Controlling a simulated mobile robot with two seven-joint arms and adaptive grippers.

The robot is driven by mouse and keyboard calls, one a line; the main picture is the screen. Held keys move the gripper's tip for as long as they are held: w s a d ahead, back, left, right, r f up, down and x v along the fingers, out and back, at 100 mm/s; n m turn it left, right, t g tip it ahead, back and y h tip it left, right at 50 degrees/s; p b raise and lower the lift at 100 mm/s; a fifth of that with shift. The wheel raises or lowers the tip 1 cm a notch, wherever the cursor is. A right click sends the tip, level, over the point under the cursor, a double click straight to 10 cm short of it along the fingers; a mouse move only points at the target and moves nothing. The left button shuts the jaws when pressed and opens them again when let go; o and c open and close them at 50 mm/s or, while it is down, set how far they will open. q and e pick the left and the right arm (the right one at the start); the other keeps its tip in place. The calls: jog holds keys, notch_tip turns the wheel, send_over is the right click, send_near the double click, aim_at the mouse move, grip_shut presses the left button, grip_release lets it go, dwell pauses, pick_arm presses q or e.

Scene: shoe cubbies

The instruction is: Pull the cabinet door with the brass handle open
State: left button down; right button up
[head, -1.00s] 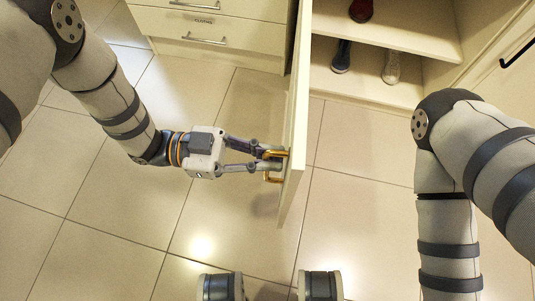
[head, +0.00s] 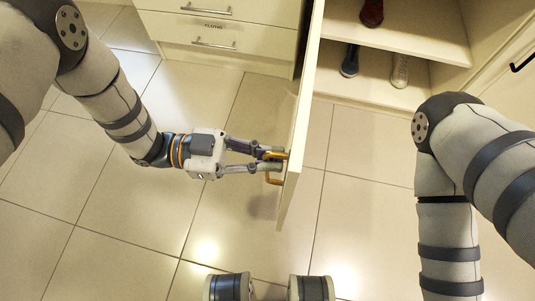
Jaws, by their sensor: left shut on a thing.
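The cream cabinet door (head: 302,122) stands swung wide open, seen nearly edge-on in the middle of the head view. Its brass handle (head: 273,179) is on the door's left-facing side, near the free edge. My left gripper (head: 274,160) reaches in from the left and is shut on the brass handle; the fingers hide part of it. The open cabinet (head: 440,85) shows to the right of the door. My right arm comes in at the right edge, but its gripper is not in view.
Shoes stand inside the cabinet: a red one (head: 372,12) above, a dark one (head: 350,61) and a pale one (head: 400,70) below. Drawers (head: 215,30) with silver handles are at top left. A black handle (head: 524,53) is at far right. The tiled floor around the door is clear.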

pick_arm(q)
jog(key=c, duration=2)
grip_release()
jog(key=shift+o, duration=0.2)
jog(key=w+a, duration=0.1)
jog(key=a, duration=1.1)
jog(key=shift+w, duration=0.25)
